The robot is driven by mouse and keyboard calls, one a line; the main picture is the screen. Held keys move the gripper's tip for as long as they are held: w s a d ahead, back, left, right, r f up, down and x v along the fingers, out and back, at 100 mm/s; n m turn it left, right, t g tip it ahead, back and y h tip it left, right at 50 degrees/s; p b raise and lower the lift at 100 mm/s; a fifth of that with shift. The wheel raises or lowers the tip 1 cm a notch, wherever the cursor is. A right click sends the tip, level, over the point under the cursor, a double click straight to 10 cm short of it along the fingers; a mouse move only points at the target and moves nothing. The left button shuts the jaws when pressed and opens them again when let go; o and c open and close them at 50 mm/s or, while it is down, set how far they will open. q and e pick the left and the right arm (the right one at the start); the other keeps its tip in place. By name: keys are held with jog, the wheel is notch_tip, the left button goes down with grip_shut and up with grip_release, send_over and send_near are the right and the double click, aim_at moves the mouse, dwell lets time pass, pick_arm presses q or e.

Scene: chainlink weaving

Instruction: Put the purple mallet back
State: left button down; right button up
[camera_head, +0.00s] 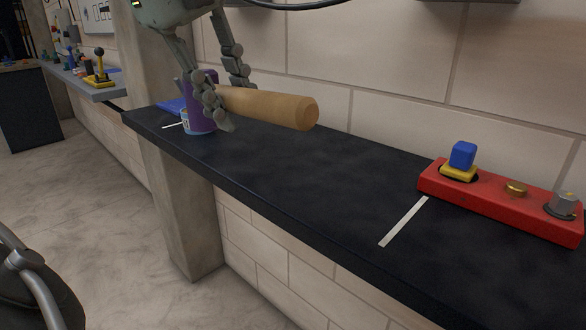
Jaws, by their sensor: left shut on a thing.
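The purple mallet (196,116) is in the left half of the head view, at the left end of a black counter. Its purple head has a light blue lower edge, and its wooden handle (272,107) points right, roughly level above the counter. My left gripper (224,96) comes from above and is shut on the handle close to the head, hiding part of the head. I cannot tell whether the head touches the counter. My right gripper is not in view.
The black counter (300,175) runs along a tiled wall, and its middle is clear. A white strip (403,222) lies on it. At right sits a red block (500,205) with a blue-topped peg and metal fittings. A blue flat item (172,106) lies behind the mallet head.

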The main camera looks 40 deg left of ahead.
pick_arm(q)
jog(key=w+d+f, duration=0.1)
jog(key=w+f, duration=0.1)
jog(key=w, duration=0.1)
jog(key=w+d+f+p, duration=0.1)
jog(key=w+d+f, duration=0.1)
jog(key=w, duration=0.1)
jog(key=w+d+f, duration=0.1)
jog(key=w+f, duration=0.1)
jog(key=w, duration=0.2)
jog(key=shift+d+f+p, duration=0.2)
jog(key=shift+p, duration=0.1)
jog(key=shift+w+d+f, duration=0.1)
jog(key=shift+f, duration=0.3)
notch_tip(320, 180, down, 3)
jog(key=shift+r+b, duration=0.15)
jog(key=shift+b, duration=0.15)
jog(key=shift+f, duration=0.25)
jog(key=shift+r, duration=0.1)
jog(key=c, duration=1.6)
grip_release()
jog(key=shift+o, duration=1.4)
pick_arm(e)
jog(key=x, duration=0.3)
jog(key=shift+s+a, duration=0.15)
